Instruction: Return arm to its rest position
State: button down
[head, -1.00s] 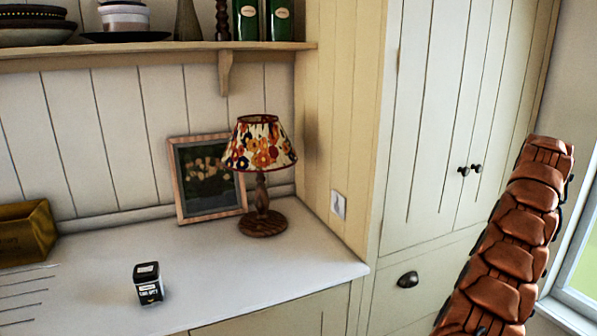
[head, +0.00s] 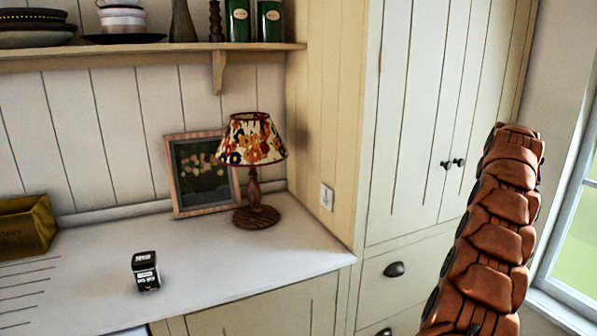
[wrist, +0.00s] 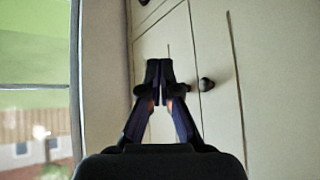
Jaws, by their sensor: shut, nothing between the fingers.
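My arm (head: 489,240) shows as a brown, segmented column at the right of the head view, in front of the tall cupboard and window side. My gripper does not show in the head view. In the wrist view my gripper (wrist: 159,70) is shut, with its dark fingertips together and nothing held. It points toward the cream cupboard doors; the distance to them cannot be told.
The tall cupboard (head: 420,110) has dark knobs. A window (head: 575,240) is at the far right. The counter (head: 210,265) holds a small black box (head: 146,271), a lamp (head: 252,140), a framed picture (head: 200,172) and a wooden crate (head: 28,228).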

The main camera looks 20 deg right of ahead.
jog(key=w+a+n+y, duration=0.2)
jog(key=w+a, duration=0.1)
jog(key=a, duration=0.8)
jog(key=w+a+n+y, duration=0.1)
jog(key=w+a+y, duration=0.15)
jog(key=a, duration=0.85)
jog(key=s+a+f+n+g+y, duration=0.1)
jog(key=s+a+f+n, duration=0.15)
jog(key=a, duration=0.85)
jog(key=s+a+f+n+g+y, duration=0.1)
jog(key=s+a, duration=0.2)
jog(key=a, duration=0.8)
jog(key=s+a+f+g, duration=0.1)
jog(key=s+a+f, duration=0.1)
jog(key=s+a, duration=0.55)
jog(key=s+a+f+n+g, duration=0.1)
jog(key=s+a+f, duration=0.2)
jog(key=s, duration=0.6)
jog(key=s+a+f+n+g, duration=0.1)
jog(key=s+a+f, duration=0.3)
jog(key=s, duration=0.5)
jog(key=s+a+f+n+g, duration=0.1)
jog(key=s+a+f, duration=0.3)
jog(key=s, duration=0.5)
jog(key=shift+s+g, duration=0.3)
jog(key=shift+g, duration=0.6)
jog(key=shift+a+f+h, duration=0.1)
jog(key=shift+h, duration=0.15)
